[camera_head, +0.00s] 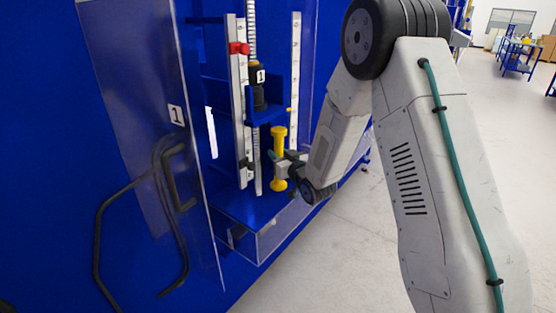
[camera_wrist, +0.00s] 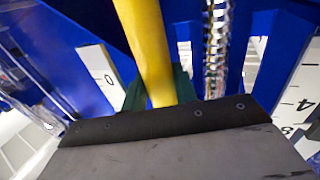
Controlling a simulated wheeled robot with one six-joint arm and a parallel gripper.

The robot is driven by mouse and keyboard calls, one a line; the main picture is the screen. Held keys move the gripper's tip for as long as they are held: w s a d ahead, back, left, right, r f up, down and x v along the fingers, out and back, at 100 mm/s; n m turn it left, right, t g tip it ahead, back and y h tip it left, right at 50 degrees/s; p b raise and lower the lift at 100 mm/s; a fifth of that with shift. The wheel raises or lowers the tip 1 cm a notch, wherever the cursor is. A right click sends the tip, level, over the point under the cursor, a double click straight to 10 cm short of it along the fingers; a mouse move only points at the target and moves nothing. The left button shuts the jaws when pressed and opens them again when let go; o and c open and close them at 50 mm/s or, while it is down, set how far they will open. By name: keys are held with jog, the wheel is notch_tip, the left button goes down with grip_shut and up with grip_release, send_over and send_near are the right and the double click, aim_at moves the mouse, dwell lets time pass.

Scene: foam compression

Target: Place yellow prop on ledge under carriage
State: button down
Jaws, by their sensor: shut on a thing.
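The yellow prop (camera_head: 279,144) is an upright rod with wider ends, in the head view inside the clear-walled cabinet. My gripper (camera_head: 281,164) is shut around its middle. In the wrist view the yellow prop (camera_wrist: 146,40) rises between the green fingers of my gripper (camera_wrist: 158,90). The blue carriage (camera_head: 268,112) with a black cylinder marked 1 stands just above the prop's top. Whether the prop's top touches the carriage, and whether its foot rests on the blue ledge (camera_head: 240,203) below, I cannot tell.
White scale rails (camera_head: 295,70) flank a vertical screw (camera_head: 252,30). A red clamp (camera_head: 238,48) sits on the left rail. The open clear door (camera_head: 130,110) with a black handle (camera_head: 180,178) stands at left. A low clear wall (camera_head: 275,235) edges the front.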

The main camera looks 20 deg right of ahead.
jog(key=shift+w+a+f, duration=0.1)
jog(key=shift+w+f, duration=0.1)
jog(key=shift+f, duration=0.85)
jog(key=c, duration=1.4)
grip_release()
jog(key=shift+f, duration=0.15)
